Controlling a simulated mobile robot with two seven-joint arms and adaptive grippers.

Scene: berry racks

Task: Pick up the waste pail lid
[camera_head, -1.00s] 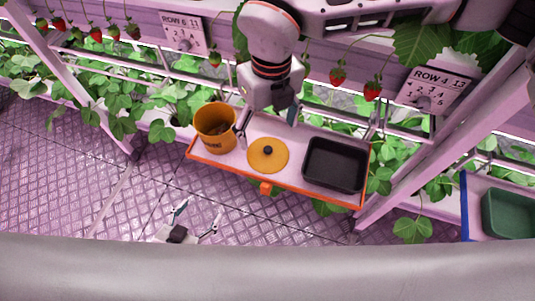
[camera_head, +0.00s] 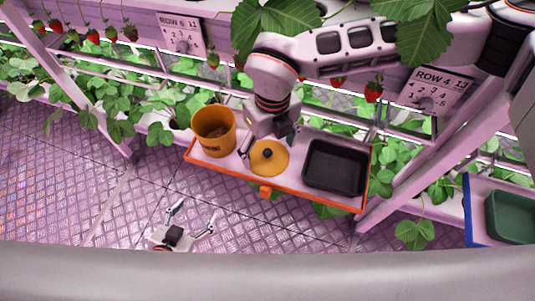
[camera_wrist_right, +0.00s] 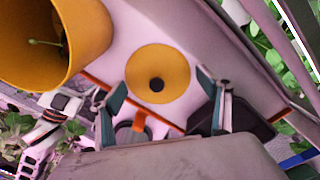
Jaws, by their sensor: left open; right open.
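The waste pail lid (camera_head: 268,161) is a flat orange-yellow disc with a dark round knob. It lies on the orange-edged tray shelf (camera_head: 225,169), between the pail and a black bin. My right gripper (camera_head: 270,142) is open and empty, above the lid's back edge. In the right wrist view, the lid (camera_wrist_right: 150,60) shows between and beyond the open fingers (camera_wrist_right: 163,82), with its knob facing up. The orange pail (camera_head: 212,145) stands upright left of the lid, with something dark inside. My left gripper (camera_head: 193,216) is open and empty, low in front of the shelf.
The black bin (camera_head: 336,168) sits close right of the lid. The pail wall (camera_wrist_right: 85,50) rises close to my right gripper. A green bin (camera_head: 512,215) sits in a blue-edged tray at the far right. Plants and hanging strawberries line the rack behind. Floor in front is clear.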

